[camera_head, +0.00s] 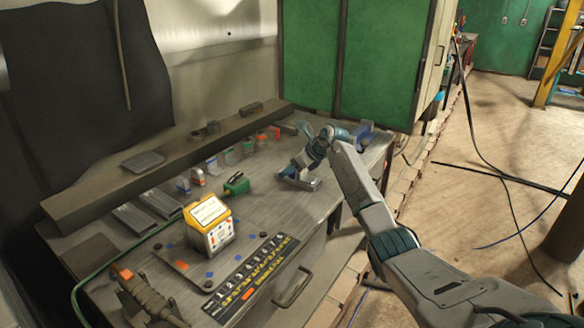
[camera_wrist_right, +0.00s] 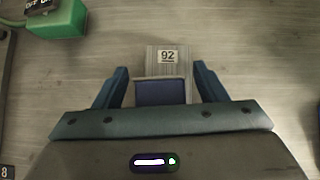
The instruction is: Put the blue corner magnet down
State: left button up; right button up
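In the right wrist view a dark blue block with a pale edge (camera_wrist_right: 161,92), which looks like the blue corner magnet, sits between the two fingers of my right gripper (camera_wrist_right: 161,82). Narrow gaps show between the fingers and its sides, so the gripper looks open around it. A grey striped piece labelled "92" (camera_wrist_right: 167,57) lies just beyond it. In the head view my right gripper (camera_head: 298,181) is low over the right part of the workbench (camera_head: 270,208); the magnet cannot be made out there. My left gripper is not in view.
A yellow and white box (camera_head: 209,223) stands near the bench middle. A green item (camera_head: 236,184) lies left of my right gripper; several small blocks stand behind. A black chart strip (camera_head: 250,278) lies along the front. A blue object (camera_head: 366,131) is at the far right corner.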

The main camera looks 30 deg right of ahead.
jog(key=shift+r, duration=0.2)
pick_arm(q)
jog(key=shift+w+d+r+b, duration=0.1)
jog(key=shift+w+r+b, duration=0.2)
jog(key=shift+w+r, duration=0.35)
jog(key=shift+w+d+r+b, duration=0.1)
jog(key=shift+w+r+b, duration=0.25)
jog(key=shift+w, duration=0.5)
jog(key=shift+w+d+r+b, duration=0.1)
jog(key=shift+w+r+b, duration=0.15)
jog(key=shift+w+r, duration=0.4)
pick_arm(e)
jog(key=v, duration=1.2)
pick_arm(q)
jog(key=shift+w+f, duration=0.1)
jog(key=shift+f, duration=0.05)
pick_arm(e)
jog(key=shift+f, duration=0.1)
